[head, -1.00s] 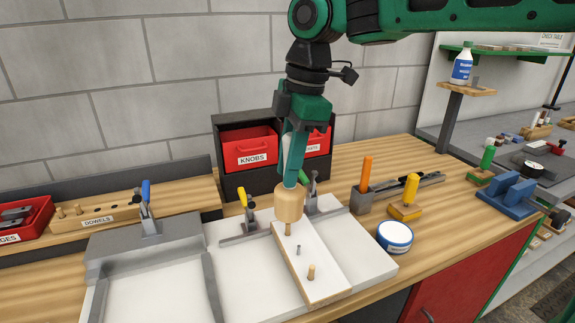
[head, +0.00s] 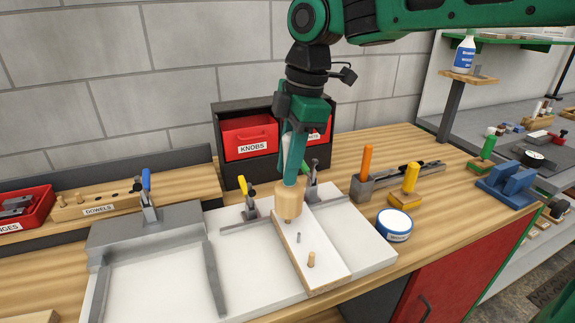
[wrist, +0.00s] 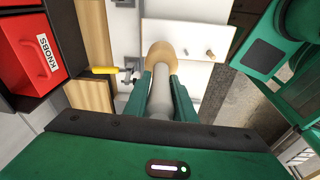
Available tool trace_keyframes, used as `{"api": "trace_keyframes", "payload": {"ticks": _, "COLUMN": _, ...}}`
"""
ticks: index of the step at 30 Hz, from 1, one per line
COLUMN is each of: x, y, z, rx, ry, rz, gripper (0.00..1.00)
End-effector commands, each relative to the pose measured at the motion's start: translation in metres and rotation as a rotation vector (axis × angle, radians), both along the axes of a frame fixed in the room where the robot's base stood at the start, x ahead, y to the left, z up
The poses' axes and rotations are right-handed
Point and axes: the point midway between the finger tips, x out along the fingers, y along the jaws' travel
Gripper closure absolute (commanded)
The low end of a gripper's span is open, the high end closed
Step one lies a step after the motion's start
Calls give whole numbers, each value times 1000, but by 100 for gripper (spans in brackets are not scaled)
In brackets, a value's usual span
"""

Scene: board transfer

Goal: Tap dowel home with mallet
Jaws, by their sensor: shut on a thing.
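My gripper (head: 292,178) is shut on the mallet's grey handle, which shows between the fingers in the wrist view. The mallet's pale wooden head (head: 290,202) hangs below the fingers, over the far end of the white-faced board (head: 318,245). It also shows in the wrist view (wrist: 164,56). A dowel stub (head: 289,221) shows just under the head; I cannot tell whether they touch. A second dowel (head: 311,259) stands upright near the board's front end. A small grey metal pin (head: 298,238) stands between the two dowels.
Yellow-handled (head: 247,200) and green-handled (head: 311,185) clamps flank the mallet at the white fixture's back. A blue-rimmed round tin (head: 394,225) and an orange-handled tool (head: 367,162) stand to the right. The red KNOBS bin (head: 249,138) is behind. The left fixture plate (head: 165,280) is bare.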

Motion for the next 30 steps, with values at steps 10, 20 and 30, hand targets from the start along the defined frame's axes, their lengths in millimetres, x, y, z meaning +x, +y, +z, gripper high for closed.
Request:
{"api": "trace_keyframes", "payload": {"ticks": 10, "x": 0, "y": 0, "z": 16, "rx": 1, "ry": -4, "rz": -1, "gripper": 100}}
{"api": "trace_keyframes", "payload": {"ticks": 20, "x": 0, "y": 0, "z": 2, "rx": 2, "ry": -3, "rz": -1, "gripper": 100}}
{"api": "trace_keyframes", "payload": {"ticks": 30, "x": 1, "y": 0, "z": -12, "rx": 1, "ry": -3, "rz": -1, "gripper": 100}}
